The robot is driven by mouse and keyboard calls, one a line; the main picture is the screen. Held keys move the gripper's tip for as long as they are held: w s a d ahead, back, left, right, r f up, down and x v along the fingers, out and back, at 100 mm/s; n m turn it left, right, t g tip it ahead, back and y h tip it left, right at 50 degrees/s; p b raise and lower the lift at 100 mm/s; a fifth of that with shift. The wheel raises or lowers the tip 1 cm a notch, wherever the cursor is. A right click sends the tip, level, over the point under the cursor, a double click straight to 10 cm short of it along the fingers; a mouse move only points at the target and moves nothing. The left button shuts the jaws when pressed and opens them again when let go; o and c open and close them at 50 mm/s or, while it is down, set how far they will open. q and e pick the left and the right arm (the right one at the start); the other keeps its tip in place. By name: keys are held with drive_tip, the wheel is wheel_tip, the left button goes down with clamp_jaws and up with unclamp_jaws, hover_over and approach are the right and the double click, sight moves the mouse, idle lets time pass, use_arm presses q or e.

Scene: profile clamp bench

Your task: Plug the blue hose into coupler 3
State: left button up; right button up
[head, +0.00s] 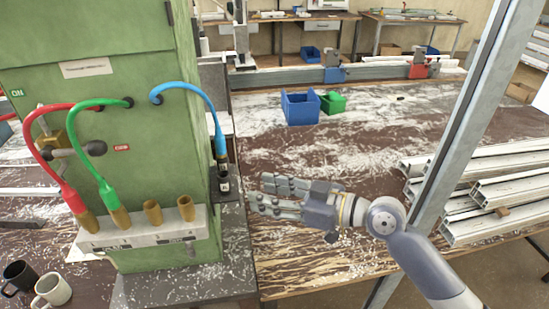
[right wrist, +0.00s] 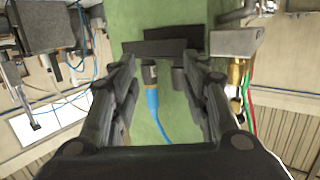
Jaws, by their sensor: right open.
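The blue hose (head: 190,90) arches out of the green cabinet and hangs down its right side. Its end sits at a dark holder (head: 223,184) on that side. In the right wrist view the blue hose (right wrist: 154,103) shows between my fingers, apart from them. My right gripper (head: 264,193) is open and empty, right of the hose end. A row of brass couplers sits on a light block (head: 150,232). The red hose (head: 70,198) and green hose (head: 108,192) go into the left two; the third coupler (head: 153,212) and fourth coupler (head: 187,208) are empty. Their labels are unreadable. My left gripper is out of view.
The green cabinet (head: 90,70) stands left of my right arm. Two mugs (head: 52,289) are at the lower left. A blue bin (head: 300,108) and green bin (head: 333,103) stand farther back. A metal post (head: 470,120) and stacked profiles (head: 500,185) are at right. The bench middle is clear.

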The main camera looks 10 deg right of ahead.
drive_tip(key=y, duration=0.2)
approach(224, 140)
drive_tip(key=s+f, duration=0.1)
drive_tip(key=f, duration=0.1)
drive_tip(key=shift+t, duration=0.4)
drive_tip(key=p+x, duration=0.1)
drive_tip(key=x, duration=0.2)
drive_tip(key=p+x, duration=0.4)
drive_tip(key=x, duration=0.1)
drive_tip(key=shift+w+a+r, duration=0.1)
drive_tip(key=shift+w+r, duration=0.25)
drive_tip(key=shift+w, duration=0.05)
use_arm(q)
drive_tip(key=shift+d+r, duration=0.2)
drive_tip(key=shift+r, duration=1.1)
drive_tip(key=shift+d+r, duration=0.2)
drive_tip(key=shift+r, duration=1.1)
use_arm(e)
drive_tip(key=shift+w+a+f, duration=0.2)
drive_tip(key=shift+w+a, duration=0.25)
drive_tip(key=shift+a, duration=0.15)
drive_tip(key=shift+c, duration=0.2)
drive_tip(key=c, duration=0.8)
clamp_jaws()
use_arm(q)
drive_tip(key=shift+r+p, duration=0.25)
drive_tip(key=shift+p, duration=0.15)
use_arm(e)
drive_tip(key=shift+r, duration=0.65)
